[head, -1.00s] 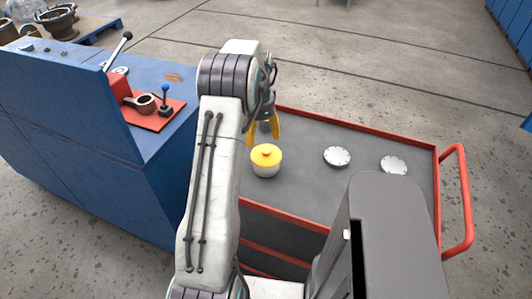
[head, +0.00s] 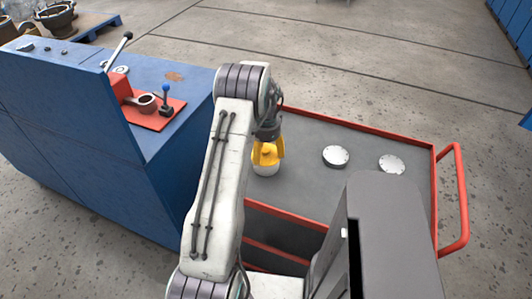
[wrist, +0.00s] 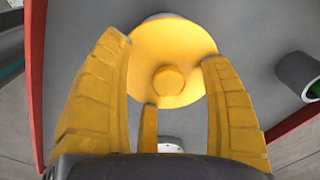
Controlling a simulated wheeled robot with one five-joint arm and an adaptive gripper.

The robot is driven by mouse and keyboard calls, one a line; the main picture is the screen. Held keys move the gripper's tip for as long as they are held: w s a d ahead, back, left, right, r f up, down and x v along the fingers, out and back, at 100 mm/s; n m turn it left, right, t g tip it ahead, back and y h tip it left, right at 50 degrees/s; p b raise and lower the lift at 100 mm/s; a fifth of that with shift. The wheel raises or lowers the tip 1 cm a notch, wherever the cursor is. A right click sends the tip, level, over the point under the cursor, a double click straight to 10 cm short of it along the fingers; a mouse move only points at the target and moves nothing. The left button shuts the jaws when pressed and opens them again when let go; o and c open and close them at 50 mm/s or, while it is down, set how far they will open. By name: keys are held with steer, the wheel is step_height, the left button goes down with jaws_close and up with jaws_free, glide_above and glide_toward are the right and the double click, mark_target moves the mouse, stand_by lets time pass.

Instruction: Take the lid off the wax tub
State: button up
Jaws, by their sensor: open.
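The wax tub (head: 266,171) is a white round tub on the grey top of a red-rimmed cart. Its yellow lid (wrist: 195,84) with a round knob (wrist: 168,80) sits on it, and the lid also shows in the head view (head: 264,160). My gripper (head: 267,153) is over the tub, its yellow fingers pointing down around the lid's knob. In the wrist view my gripper (wrist: 170,72) is open, with fingers to the left and right of the knob and a third finger near it. I cannot tell whether any finger touches the lid.
Two round metal flange discs (head: 336,156) (head: 392,164) lie on the cart (head: 310,187) to the right. A blue bench (head: 120,130) with a red fixture (head: 160,113) stands to the left. A dark-ended cylinder (wrist: 299,75) shows at right in the wrist view.

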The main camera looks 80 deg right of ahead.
steer(key=shift+c, duration=0.2)
steer(key=c, duration=1.2)
